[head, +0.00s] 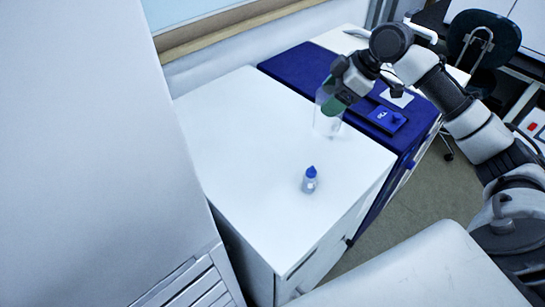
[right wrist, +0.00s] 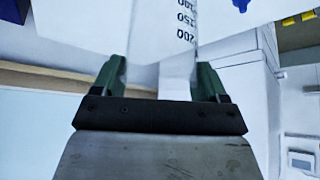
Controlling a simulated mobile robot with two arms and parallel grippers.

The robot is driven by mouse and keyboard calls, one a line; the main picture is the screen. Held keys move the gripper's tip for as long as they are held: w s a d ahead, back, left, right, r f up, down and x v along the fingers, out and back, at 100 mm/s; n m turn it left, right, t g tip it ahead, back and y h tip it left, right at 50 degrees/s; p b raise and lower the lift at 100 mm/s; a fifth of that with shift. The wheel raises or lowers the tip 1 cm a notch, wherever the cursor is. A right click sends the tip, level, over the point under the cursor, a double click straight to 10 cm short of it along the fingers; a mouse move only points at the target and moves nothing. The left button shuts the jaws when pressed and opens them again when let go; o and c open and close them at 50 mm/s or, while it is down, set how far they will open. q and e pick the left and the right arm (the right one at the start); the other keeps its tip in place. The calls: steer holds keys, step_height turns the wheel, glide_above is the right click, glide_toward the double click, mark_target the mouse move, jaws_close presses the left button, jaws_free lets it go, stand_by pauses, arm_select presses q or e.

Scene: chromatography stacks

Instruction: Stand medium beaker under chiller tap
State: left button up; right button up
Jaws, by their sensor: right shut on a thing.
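A clear beaker (head: 326,124) is in the head view, over the far right part of the white counter. Its dark volume marks, around 150 and 200, show in the right wrist view, where the beaker (right wrist: 150,28) fills the space beyond the fingers. My right gripper (head: 334,97) is shut on the beaker's upper part, with its green fingers (right wrist: 162,78) on either side. I cannot tell whether the beaker's base touches the counter. No chiller tap can be made out. My left gripper is not in view.
A small bottle with a blue cap (head: 309,181) stands on the white counter (head: 235,150). A blue-topped bench (head: 300,66) with a blue device (head: 386,118) adjoins it. A tall white cabinet (head: 90,150) rises at the left. The counter's left part is clear.

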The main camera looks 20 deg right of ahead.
steer(key=shift+w+d+r, duration=0.1)
steer(key=shift+d+r, duration=0.1)
steer(key=shift+a, duration=0.2)
steer(key=a+p+x, duration=0.1)
steer(key=x, duration=0.4)
steer(key=a+r+p+x, duration=0.1)
steer(key=x, duration=0.3)
steer(key=w+a+r+p+x, duration=0.1)
steer(key=x, duration=0.4)
steer(key=shift+w+a+f, duration=0.1)
steer(key=shift+w+f, duration=0.05)
steer(key=shift+f, duration=0.2)
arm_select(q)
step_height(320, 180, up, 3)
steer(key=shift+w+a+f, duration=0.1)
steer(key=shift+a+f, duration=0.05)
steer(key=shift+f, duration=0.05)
arm_select(e)
steer(key=shift+f, duration=0.15)
steer(key=shift+f, duration=0.1)
steer(key=o, duration=1.2)
